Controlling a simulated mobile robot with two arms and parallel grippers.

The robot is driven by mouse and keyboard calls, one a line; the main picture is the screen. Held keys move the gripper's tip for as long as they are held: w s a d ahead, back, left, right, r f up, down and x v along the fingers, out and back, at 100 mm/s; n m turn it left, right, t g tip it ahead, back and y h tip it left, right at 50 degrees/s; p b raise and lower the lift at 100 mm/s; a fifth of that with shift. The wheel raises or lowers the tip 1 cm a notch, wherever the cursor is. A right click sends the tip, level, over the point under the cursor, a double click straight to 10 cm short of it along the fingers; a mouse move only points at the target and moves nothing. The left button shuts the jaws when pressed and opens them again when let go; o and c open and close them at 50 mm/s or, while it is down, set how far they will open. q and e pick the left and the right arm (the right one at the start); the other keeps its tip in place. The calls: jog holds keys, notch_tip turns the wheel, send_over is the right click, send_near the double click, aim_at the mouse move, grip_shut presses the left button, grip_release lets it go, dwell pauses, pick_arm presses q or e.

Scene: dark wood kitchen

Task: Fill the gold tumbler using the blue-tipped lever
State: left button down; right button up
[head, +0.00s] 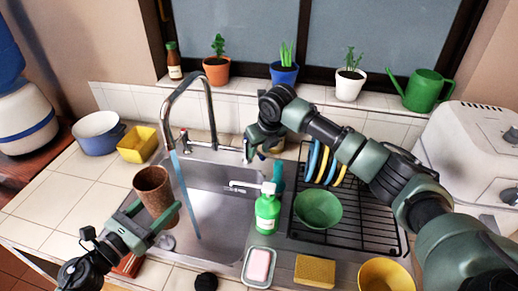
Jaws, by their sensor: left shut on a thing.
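A brown-gold textured tumbler (153,190) is held slightly tilted over the left side of the sink (222,220). My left gripper (152,217) is shut on it. Water runs from the tall curved faucet (172,100) in a bluish stream (184,195), which falls into the sink just right of the tumbler. A small lever (184,140) with a reddish tip stands behind the sink, left of my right gripper (250,148). My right gripper is at the back of the sink, by a thin upright part; its fingers and any blue tip are unclear.
A green soap bottle (267,212), soap dish (245,281) and sponge (315,270) line the sink's right and front. A dish rack (350,235) holds plates and a green bowl (318,210). A yellow container (138,145) and blue-white pot (97,133) stand left.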

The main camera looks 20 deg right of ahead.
jog(key=v, duration=1.1)
jog(key=shift+r, duration=0.4)
pick_arm(q)
jog(key=shift+r, duration=0.15)
pick_arm(e)
jog(key=shift+s, duration=0.15)
pick_arm(q)
jog(key=x, duration=0.8)
jog(key=shift+a, duration=0.1)
jog(key=v, duration=0.8)
jog(key=shift+s, duration=0.1)
